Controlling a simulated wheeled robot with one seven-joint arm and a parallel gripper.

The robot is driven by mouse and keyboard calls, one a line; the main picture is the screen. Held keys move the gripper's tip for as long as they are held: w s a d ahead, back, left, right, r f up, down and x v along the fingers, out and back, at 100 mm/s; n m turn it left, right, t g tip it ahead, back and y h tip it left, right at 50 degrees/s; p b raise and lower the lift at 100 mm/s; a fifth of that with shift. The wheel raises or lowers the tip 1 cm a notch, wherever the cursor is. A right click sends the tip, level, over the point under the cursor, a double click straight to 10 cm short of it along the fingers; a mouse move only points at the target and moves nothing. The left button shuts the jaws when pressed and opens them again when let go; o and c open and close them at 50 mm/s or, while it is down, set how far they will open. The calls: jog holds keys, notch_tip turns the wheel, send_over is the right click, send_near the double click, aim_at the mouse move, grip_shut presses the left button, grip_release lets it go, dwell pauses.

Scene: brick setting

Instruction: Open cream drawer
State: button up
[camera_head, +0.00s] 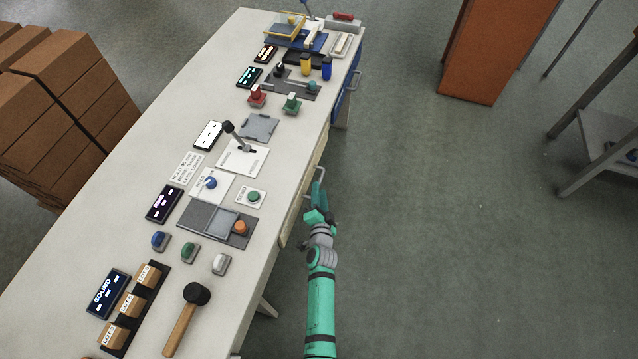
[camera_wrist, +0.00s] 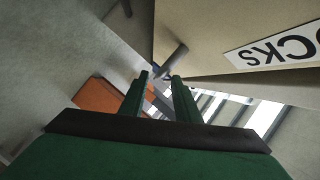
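The cream drawer (camera_head: 298,212) shows as a narrow cream front under the table's right edge, seen steeply from above. In the wrist view its cream front (camera_wrist: 215,30) fills the upper right, with a white label whose letters "CKS" read upside down. A grey bar handle (camera_wrist: 172,62) stands out from that front. My gripper (camera_head: 318,188) is beside the drawer front, low at the table's side. In the wrist view its two green fingers (camera_wrist: 160,77) are apart, with the handle at the gap between their tips. I cannot tell whether either finger touches it.
The white table (camera_head: 130,220) carries switches, displays, a mallet (camera_head: 186,320) and several small boxes. A blue drawer (camera_head: 347,92) is farther along the same side. Open floor (camera_head: 440,220) lies right of my arm. An orange cabinet (camera_head: 490,50) and a grey rack (camera_head: 605,150) stand beyond.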

jog(key=shift+x, duration=2.45)
grip_shut()
